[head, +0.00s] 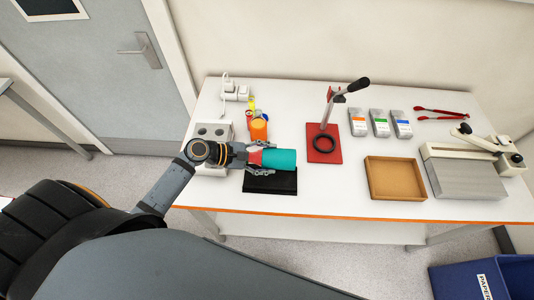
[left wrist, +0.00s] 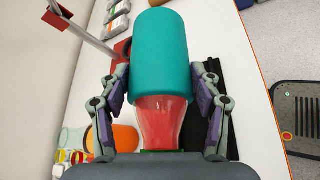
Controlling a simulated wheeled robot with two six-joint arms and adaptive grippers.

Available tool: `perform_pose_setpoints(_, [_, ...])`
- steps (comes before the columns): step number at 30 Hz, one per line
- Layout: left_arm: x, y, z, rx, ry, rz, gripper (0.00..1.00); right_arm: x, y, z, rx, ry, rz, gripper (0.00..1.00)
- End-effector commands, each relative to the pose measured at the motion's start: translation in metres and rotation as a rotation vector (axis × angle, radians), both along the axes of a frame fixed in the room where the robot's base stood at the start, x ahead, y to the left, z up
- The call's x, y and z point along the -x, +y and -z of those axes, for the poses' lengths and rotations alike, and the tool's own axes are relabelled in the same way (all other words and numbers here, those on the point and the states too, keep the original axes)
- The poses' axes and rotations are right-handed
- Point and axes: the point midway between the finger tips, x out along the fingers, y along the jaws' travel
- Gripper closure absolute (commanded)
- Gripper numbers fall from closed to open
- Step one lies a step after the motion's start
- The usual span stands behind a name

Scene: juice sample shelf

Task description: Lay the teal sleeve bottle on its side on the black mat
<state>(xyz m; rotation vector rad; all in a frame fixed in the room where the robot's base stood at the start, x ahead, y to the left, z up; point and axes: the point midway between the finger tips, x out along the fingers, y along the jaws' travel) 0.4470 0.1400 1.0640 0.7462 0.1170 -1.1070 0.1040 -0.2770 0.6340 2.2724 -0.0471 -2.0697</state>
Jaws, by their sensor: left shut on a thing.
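The teal sleeve bottle (head: 282,159) lies sideways in my left gripper (head: 270,159), its teal base pointing right in the head view. In the left wrist view, the bottle (left wrist: 160,55) shows its teal sleeve and a clear neck end with red contents toward the palm. The left gripper (left wrist: 162,85) is shut with one finger on each side of it. The black mat (head: 270,187) is below and partly hidden by the bottle; its edge shows in the left wrist view (left wrist: 232,120). I cannot tell whether the bottle touches the mat. My right gripper is out of view.
A grey-white block with round holes (head: 212,130) and an orange container (head: 259,130) stand behind my left gripper. A red-based stand with a black ring (head: 324,156) is to the right. A tan tray (head: 395,196) stands farther right, with clear table between.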

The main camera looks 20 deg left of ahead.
Motion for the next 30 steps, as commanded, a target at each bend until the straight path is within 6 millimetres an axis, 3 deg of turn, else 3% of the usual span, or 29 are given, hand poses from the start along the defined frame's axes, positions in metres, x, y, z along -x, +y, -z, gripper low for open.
perform_pose_setpoints(6, [0.000, 0.000, 0.029, 0.001, -0.002, 0.001, 0.99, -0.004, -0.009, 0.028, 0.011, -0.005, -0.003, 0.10])
perform_pose_setpoints(15, [0.000, 0.000, 0.059, 0.001, -0.002, 0.001, 0.99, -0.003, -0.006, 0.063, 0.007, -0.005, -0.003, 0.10])
perform_pose_setpoints(30, [0.000, 0.000, 0.105, 0.002, -0.002, 0.000, 0.99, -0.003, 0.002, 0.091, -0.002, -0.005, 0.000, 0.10])
